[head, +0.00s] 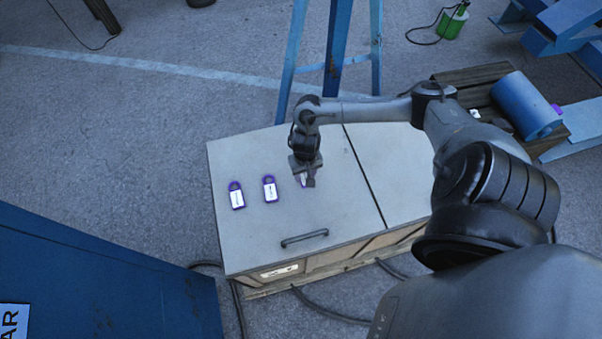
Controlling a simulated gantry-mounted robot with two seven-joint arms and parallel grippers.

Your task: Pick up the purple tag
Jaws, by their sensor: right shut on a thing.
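Two purple tags with white labels lie flat on the left part of the grey box top: one purple tag (236,195) at the far left and another purple tag (269,188) just right of it. A third purple tag (304,180) is at my right gripper (309,181), which points down at the box top and is shut on it. The gripper hides much of this tag, and I cannot tell whether it still touches the surface. My left gripper is not in view.
The grey box (335,215) has a dark handle (304,238) near its front edge and a seam across its lid. Blue stand legs (336,50) rise behind it. A blue cabinet (100,280) is at lower left. A blue cylinder (525,103) lies at right. Cables lie on the floor.

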